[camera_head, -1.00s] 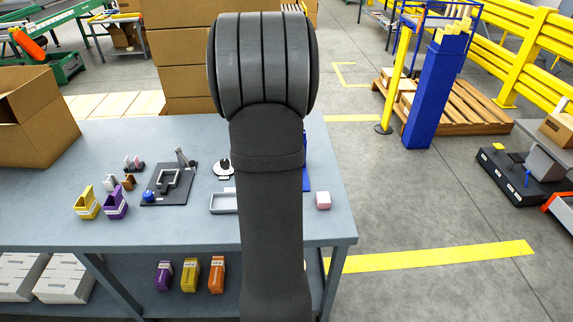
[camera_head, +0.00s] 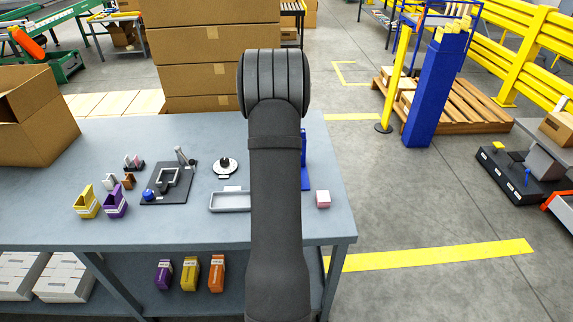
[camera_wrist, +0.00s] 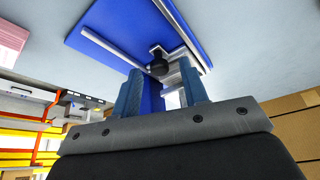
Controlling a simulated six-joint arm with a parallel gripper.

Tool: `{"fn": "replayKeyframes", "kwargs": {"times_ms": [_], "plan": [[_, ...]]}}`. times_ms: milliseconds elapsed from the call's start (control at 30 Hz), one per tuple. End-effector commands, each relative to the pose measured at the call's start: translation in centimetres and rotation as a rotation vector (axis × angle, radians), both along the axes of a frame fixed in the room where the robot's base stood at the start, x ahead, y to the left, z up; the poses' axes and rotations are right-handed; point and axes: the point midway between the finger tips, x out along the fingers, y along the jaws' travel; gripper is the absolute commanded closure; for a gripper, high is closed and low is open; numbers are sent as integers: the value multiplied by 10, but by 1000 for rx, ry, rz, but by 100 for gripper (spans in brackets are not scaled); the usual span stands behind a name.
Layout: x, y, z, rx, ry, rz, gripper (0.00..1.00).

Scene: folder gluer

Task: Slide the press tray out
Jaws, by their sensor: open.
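In the wrist view a blue press (camera_wrist: 110,30) shows a flat blue panel with silver rails and a blue upright part. A black round knob (camera_wrist: 158,68) on a silver piece sits close to it; I cannot tell whether this is the press tray's handle. My gripper (camera_wrist: 160,78) is open, its two blue fingers pointing toward the knob, which shows in the gap between the fingertips. No contact is clear. In the head view my arm hides the gripper and most of the press; only a blue strip (camera_head: 305,160) shows at its right.
On the grey table (camera_head: 180,225), a shallow grey tray (camera_head: 230,209), a white round piece (camera_head: 225,166) and a dark fixture plate (camera_head: 168,195) lie left of my arm. Cardboard boxes (camera_head: 215,80) are stacked behind the table.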

Motion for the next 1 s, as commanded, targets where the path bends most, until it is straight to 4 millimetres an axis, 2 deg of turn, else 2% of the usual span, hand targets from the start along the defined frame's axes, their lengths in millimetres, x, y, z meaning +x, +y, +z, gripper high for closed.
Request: {"fn": "replayKeyframes", "kwargs": {"times_ms": [300, 367, 500, 533, 767, 867, 1000], "plan": [[1, 0, -2, 0, 0, 0, 60], [1, 0, -2, 0, 0, 0, 70], [1, 0, -2, 0, 0, 0, 97], [1, 0, -2, 0, 0, 0, 100], [-3, 0, -2, 0, 0, 1, 100], [-16, -1, -1, -2, 1, 1, 100], [-44, -1, -1, -1, 0, 1, 100]]}}
